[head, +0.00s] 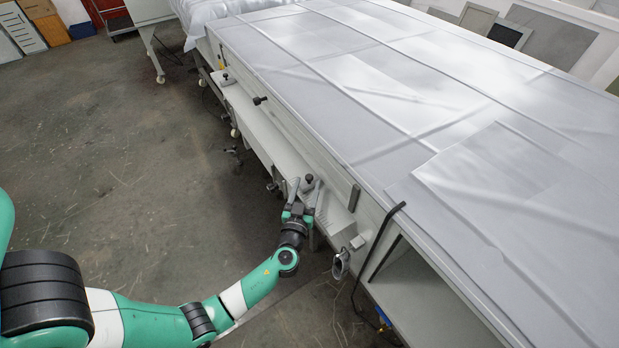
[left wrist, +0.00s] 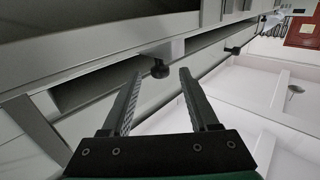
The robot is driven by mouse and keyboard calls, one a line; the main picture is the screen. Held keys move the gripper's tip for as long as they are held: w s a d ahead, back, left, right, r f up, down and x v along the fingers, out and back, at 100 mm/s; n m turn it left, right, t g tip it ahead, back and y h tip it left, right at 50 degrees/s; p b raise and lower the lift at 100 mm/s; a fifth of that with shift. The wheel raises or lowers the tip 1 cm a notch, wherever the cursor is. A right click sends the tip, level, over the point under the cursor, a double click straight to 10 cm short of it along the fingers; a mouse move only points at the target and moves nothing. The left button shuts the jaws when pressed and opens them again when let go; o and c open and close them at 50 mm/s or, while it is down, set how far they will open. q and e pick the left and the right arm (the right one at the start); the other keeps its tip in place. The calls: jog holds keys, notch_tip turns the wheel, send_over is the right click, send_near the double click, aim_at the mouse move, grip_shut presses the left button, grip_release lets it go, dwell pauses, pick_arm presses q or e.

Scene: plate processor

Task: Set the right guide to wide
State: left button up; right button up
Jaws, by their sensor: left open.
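The plate processor is a long pale grey machine with a side ledge (head: 255,134). A black knob (head: 309,179), which seems to belong to the right guide, sits on the ledge near my gripper. In the left wrist view a dark round knob (left wrist: 160,69) shows just beyond the gap between the fingertips. My left gripper (head: 304,188) is open and empty, its fingers apart on either side of the line to that knob. I cannot tell whether they touch it. The guide's width setting is not readable. My right gripper is out of view.
Another black knob (head: 260,100) sticks out farther along the machine's side, and a black-topped part (head: 224,78) is near its far end. A bent black bar (head: 384,240) hangs at the near corner. The concrete floor (head: 140,150) at left is clear.

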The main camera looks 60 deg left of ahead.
aim_at(308, 181)
pick_arm(q)
jog(key=x, duration=0.3)
jog(key=shift+w+a, duration=0.25)
jog(key=shift+a, duration=0.05)
grip_shut()
dwell(1.2)
